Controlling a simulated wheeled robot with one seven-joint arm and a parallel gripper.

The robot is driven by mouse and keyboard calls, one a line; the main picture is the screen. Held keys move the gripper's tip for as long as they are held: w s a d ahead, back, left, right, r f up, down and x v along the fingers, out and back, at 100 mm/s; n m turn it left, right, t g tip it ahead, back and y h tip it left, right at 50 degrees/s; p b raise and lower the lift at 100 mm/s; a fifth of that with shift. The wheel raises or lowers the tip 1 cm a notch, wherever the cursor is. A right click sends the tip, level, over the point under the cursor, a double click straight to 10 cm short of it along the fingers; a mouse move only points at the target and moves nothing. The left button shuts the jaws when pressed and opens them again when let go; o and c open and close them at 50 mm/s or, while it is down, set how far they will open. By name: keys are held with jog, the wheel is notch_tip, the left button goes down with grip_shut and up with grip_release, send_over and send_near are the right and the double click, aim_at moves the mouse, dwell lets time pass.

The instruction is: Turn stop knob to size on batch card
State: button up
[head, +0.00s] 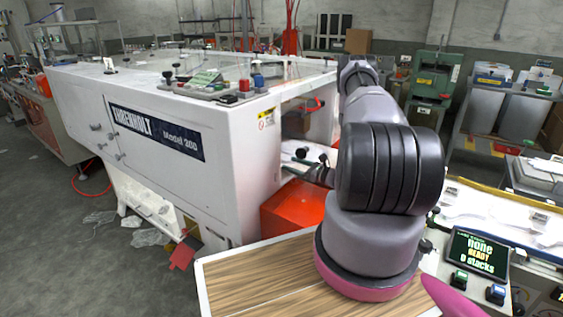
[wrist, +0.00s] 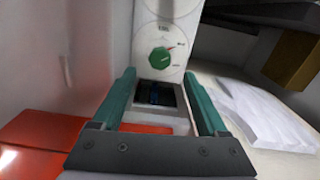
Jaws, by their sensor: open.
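In the wrist view a round green knob (wrist: 160,57) with a red pointer mark sits on a white upright panel (wrist: 148,25). Printed marks stand around it, too small to read. My gripper (wrist: 161,75) is open, its two green fingers pointing toward the panel, below and to either side of the knob. Nothing is between the fingers, and they do not appear to touch the knob. In the head view my arm reaches into the opening of the white machine (head: 215,170), and the knob is hidden. I cannot make out a batch card for certain.
A red-orange box (head: 290,208) stands below the opening; its red surface also shows in the wrist view (wrist: 40,140). White sheets (wrist: 265,115) lie right of the fingers. A wooden tabletop (head: 250,280) is in front. A display (head: 478,252) reads "none READY 0 stacks".

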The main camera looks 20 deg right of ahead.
jog(key=x, duration=0.5)
jog(key=shift+w+a, duration=0.25)
jog(key=shift+w, duration=0.05)
grip_shut()
